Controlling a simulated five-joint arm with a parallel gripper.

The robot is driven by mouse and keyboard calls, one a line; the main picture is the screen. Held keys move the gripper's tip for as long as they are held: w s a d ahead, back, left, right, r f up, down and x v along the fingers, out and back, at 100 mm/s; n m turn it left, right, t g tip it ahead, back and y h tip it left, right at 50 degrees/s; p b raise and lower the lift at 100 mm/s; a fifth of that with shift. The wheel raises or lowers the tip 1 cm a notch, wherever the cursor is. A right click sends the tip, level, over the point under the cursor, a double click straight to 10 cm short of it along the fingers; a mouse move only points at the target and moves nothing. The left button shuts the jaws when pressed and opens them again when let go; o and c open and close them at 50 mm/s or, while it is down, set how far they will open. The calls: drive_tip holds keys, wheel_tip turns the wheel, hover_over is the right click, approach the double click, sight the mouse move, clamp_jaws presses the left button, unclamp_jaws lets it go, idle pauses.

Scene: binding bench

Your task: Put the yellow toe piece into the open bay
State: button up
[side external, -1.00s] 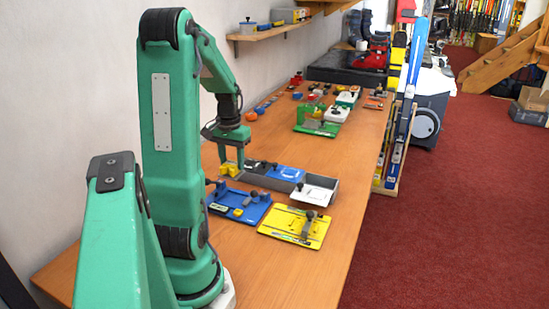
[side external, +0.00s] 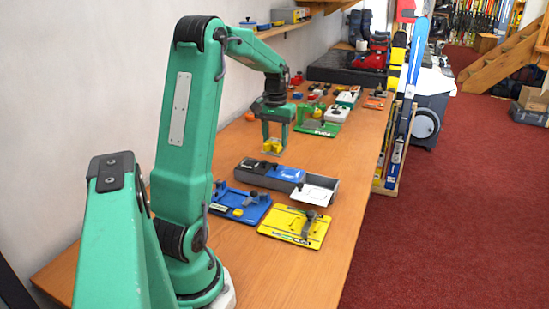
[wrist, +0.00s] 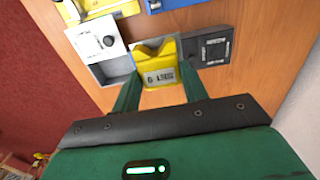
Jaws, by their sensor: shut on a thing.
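My gripper (side external: 272,147) is shut on the yellow toe piece (side external: 272,144) and holds it in the air beyond the grey tray (side external: 331,184). In the wrist view the toe piece (wrist: 159,74) sits between my two green fingers, its labelled face towards the camera. The tray has a black cover (side external: 254,166) and a blue cover (side external: 287,173). The open bay (wrist: 113,68) shows at the end by the white cover (wrist: 97,38), which lies out over the tray's edge. The toe piece hides the middle of the tray in the wrist view.
A blue plate (side external: 238,204) and a yellow plate (side external: 293,226) with fittings lie on the near side of the tray. A green plate (side external: 318,129) and several small parts stand farther down the bench (side external: 345,150). Bare bench surrounds the tray's far side.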

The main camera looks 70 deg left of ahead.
hover_over(320, 176)
drive_tip(key=s+d, duration=0.2)
drive_tip(key=shift+w+d+f, duration=0.1)
drive_tip(key=shift+w+f, duration=0.1)
drive_tip(key=shift+f, duration=1.25)
drive_tip(key=shift+w+f, duration=0.15)
drive_tip(key=shift+f, duration=1.25)
drive_tip(key=shift+f, duration=0.2)
drive_tip(key=shift+f, duration=3.4)
drive_tip(key=shift+f, duration=0.75)
drive_tip(key=o, duration=1)
